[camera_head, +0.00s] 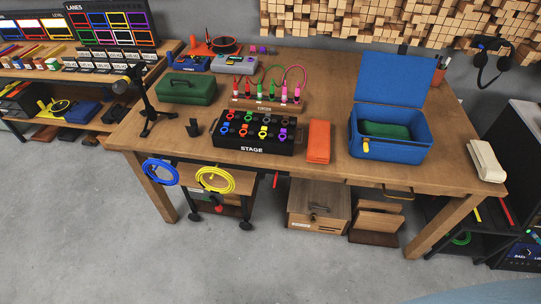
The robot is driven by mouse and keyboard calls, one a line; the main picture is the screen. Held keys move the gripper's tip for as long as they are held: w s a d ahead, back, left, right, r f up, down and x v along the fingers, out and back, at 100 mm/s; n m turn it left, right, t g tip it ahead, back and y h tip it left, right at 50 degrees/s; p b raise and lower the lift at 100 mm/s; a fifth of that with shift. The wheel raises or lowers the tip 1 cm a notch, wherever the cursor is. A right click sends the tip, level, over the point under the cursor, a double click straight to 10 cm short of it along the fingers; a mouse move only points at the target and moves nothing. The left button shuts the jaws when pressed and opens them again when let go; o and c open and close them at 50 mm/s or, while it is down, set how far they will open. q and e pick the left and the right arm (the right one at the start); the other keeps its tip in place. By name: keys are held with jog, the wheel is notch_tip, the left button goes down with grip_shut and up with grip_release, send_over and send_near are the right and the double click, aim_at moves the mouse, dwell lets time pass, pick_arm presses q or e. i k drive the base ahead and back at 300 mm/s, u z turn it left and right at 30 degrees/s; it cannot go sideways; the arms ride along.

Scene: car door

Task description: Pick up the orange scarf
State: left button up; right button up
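An orange folded, flat rectangular thing (318,142), which looks like the orange scarf, lies on the wooden table (340,75). It lies lengthwise toward the front edge, between the black STAGE box and the open blue case, and appears to touch neither. Nothing covers it. Neither of my grippers shows in the head view.
The black STAGE box (252,149) with coloured plugs stands left of the scarf, and the blue case (390,148), lid raised, stands right. A rack with coloured cables (266,105) is behind the box. Blue (160,172) and yellow (215,180) cable coils hang at the front edge.

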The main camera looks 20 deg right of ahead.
aim_at(319, 145)
jog(key=u, duration=0.3)
jog(key=k, duration=0.5)
jog(key=u, duration=0.35)
jog(key=i, duration=1.55)
jog(key=z, duration=0.95)
